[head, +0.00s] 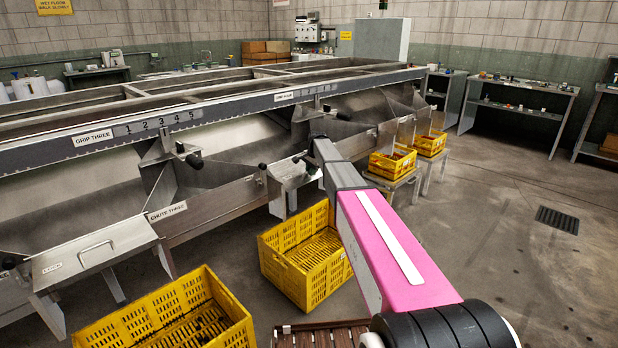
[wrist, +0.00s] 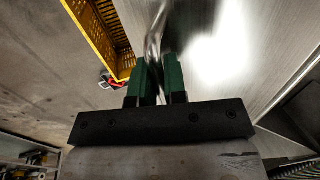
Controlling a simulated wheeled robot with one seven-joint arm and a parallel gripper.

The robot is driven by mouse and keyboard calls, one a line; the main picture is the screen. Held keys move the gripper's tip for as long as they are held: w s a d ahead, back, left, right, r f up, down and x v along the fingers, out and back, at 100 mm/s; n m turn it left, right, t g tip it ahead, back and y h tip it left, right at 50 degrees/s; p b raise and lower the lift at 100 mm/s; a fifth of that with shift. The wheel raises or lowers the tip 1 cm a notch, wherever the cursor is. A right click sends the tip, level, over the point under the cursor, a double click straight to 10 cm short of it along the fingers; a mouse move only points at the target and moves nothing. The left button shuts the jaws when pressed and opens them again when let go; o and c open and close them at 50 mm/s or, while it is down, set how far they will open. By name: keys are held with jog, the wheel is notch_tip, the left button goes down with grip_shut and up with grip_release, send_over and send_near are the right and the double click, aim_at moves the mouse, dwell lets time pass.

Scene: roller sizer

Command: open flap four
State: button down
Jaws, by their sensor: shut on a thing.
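In the wrist view my gripper (wrist: 159,75) has its two green fingers closed around a shiny bent metal handle (wrist: 155,40). The handle stands in front of a bright brushed-steel panel (wrist: 215,60), the flap it belongs to. In the head view my pink and grey arm reaches to the sorter's side beyond the chute three label, and its end hides the handle. A steel flap (head: 290,172) shows just left of the arm's end. No label reading flap four is visible. A nearer flap (head: 95,255) with its own handle is at the left.
Yellow crates stand under the chutes, one at the front (head: 225,320) and one beside my arm (head: 290,275). A crate edge also shows in the wrist view (wrist: 95,30). More crates (head: 392,163) stand farther along. The floor at the right is clear around a drain (head: 557,219).

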notch_tip(320, 180, up, 4)
jog(key=shift+s+f+g+h, duration=0.1)
jog(key=shift+f+g+h, duration=0.15)
jog(key=shift+g+h, duration=0.65)
jog(key=shift+r, duration=0.7)
jog(key=c, duration=1.2)
grip_release()
notch_tip(320, 180, up, 11)
jog(key=shift+f, duration=0.1)
